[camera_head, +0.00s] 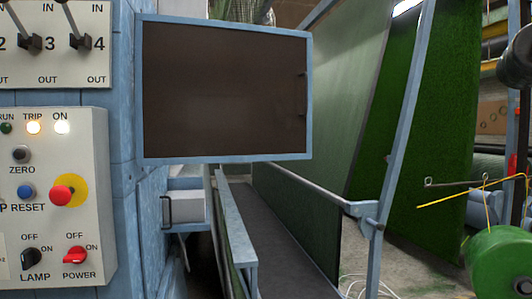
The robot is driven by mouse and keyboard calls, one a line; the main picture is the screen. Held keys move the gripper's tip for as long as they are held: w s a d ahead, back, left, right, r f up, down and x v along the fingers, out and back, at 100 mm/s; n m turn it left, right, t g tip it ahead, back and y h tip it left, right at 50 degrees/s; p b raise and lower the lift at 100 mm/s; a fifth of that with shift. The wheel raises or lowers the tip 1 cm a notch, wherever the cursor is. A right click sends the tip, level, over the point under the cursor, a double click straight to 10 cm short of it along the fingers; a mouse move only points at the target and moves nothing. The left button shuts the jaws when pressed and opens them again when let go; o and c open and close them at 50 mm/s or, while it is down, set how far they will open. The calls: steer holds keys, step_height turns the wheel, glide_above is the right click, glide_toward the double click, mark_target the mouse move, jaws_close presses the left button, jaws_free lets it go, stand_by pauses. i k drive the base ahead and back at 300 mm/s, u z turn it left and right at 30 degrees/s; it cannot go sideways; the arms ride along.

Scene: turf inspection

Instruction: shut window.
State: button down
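The window (225,90) is a dark brown, see-through-looking pane in a light blue frame, at the upper middle left. Its left edge is beside the blue panelled wall (124,70), and its right side stands out over the turf machine behind it, so it looks swung open. A small dark handle (301,93) shows near the right edge of the pane. The opening it belongs to cannot be made out. My gripper is not in view, and nothing is seen touching the window.
A control box (88,150) with knobs and a red button, and a lever panel (60,68), stand at left. A grey drawer-like box (185,208) is below the window. Green turf sheets (430,130), blue rails (235,235) and a green spool (500,262) fill the right.

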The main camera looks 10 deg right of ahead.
mark_target(208, 95)
steer(key=z, duration=0.05)
steer(key=i, duration=1)
steer(key=u, duration=0.05)
